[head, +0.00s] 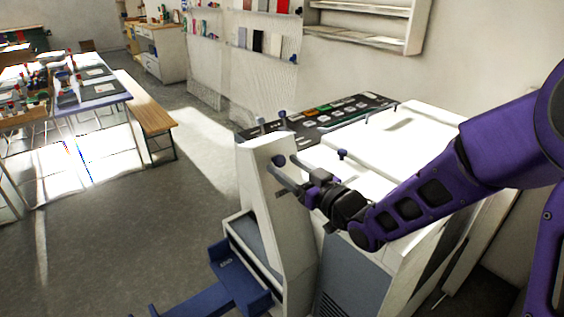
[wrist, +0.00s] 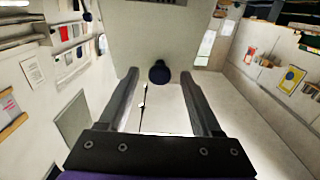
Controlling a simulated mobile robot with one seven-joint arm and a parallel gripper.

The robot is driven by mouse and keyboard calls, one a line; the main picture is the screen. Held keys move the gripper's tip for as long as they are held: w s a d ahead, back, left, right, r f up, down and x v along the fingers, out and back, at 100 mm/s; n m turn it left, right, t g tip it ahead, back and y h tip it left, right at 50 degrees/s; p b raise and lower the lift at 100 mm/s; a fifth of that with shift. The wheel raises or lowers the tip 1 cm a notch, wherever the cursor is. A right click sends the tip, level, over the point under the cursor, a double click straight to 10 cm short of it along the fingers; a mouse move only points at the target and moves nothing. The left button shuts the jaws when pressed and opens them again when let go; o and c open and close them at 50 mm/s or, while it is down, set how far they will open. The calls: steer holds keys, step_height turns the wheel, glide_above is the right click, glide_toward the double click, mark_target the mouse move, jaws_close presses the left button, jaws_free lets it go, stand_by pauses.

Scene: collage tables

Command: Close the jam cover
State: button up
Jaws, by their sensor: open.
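A large white printer (head: 400,140) stands in the middle right of the head view. A pale panel, likely the jam cover (head: 282,225), stands nearly upright at its left end, apparently swung out from the body. A dark blue knob (head: 280,160) is on the panel's upper part. My gripper (head: 282,164) is open at this knob. In the wrist view, the panel (wrist: 135,35) fills the upper middle, and the knob (wrist: 159,72) sits between the spread fingertips of my gripper (wrist: 159,76), with a gap on each side. The panel's hinge cannot be made out.
A dark control panel (head: 330,118) lies along the printer's back edge. Another small knob (head: 342,155) is on its white top. A blue tray (head: 240,275) juts out low at the left. A bench (head: 146,105) and cluttered tables stand far left, with open floor (head: 130,240) between.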

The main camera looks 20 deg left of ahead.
steer(key=shift+w+a, duration=0.1)
steer(key=shift+a, duration=0.1)
jaws_close()
stand_by(0.4)
stand_by(1.1)
